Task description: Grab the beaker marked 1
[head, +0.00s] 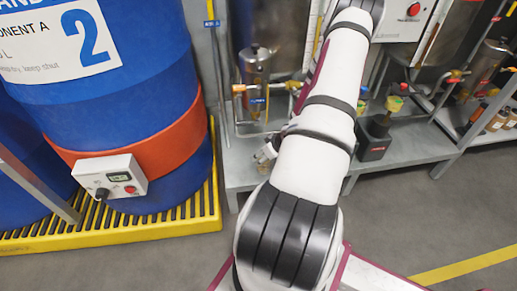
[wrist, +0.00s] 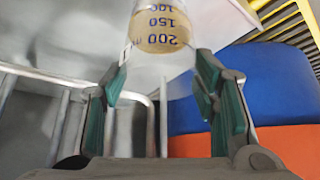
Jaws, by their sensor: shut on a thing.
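A clear beaker (wrist: 160,28) with amber liquid and blue graduations of 100, 150 and 200 shows at the top of the wrist view, cut by the frame edge. No mark 1 can be read on it. My gripper (wrist: 162,70) has its two green-padded fingers on either side of the beaker and is shut on it. In the head view my gripper (head: 266,153) shows only in part at the edge of the grey bench, left of my arm. My arm hides most of that area, and I cannot make out the held beaker there.
A large blue drum (head: 110,110) marked 2, with an orange band and a control box (head: 110,178), stands at left on a yellow grated pallet (head: 110,238). The grey bench (head: 240,170) carries a metal vessel (head: 257,68) and pipes. Bottles stand at far right.

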